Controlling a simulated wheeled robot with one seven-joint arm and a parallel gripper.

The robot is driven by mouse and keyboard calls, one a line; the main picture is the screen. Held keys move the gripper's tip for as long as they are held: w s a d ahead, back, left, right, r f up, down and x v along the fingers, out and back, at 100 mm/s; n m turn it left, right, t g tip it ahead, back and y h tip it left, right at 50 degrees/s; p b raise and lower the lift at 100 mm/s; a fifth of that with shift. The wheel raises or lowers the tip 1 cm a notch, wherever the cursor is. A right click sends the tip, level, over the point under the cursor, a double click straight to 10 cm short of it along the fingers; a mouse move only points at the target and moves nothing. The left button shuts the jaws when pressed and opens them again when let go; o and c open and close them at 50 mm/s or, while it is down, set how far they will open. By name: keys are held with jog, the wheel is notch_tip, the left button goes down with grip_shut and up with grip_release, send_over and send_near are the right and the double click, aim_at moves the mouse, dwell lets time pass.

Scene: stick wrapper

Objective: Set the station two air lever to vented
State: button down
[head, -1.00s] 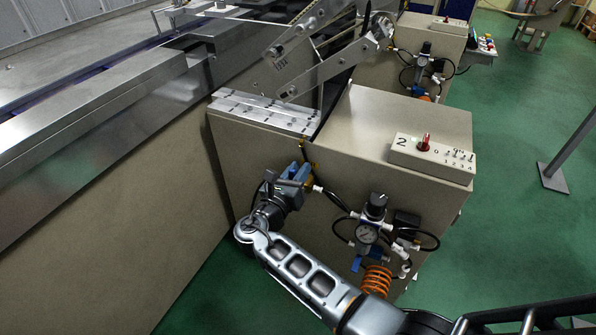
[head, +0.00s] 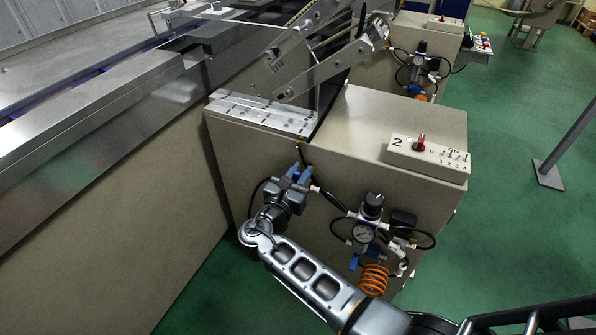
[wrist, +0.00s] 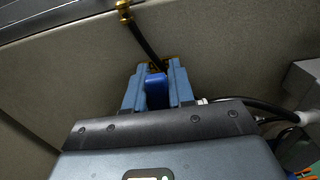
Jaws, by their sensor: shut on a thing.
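The station two cabinet (head: 255,160) is beige, with a box marked 2 (head: 425,157) and a red knob on its top. My gripper (head: 297,176) is at the cabinet's front face, below the white slotted block. In the wrist view, my gripper (wrist: 158,90) has its two blue-grey fingers on either side of a blue lever handle (wrist: 156,92), shut on it. Brass fittings and a black hose show just beyond the fingertips. In the head view the lever is mostly hidden by my gripper.
An air regulator with a round gauge (head: 363,232) and an orange coiled hose (head: 374,279) hang right of my gripper. Black hoses run close by. Metal linkage arms (head: 322,72) stand above the cabinet.

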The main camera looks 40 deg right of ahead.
aim_at(296, 181)
jog(key=c, duration=1)
grip_release()
jog(key=shift+c, duration=0.2)
jog(key=shift+a, duration=0.1)
jog(key=v, duration=0.7)
jog(key=shift+s+a, duration=0.1)
jog(key=shift+a, duration=0.15)
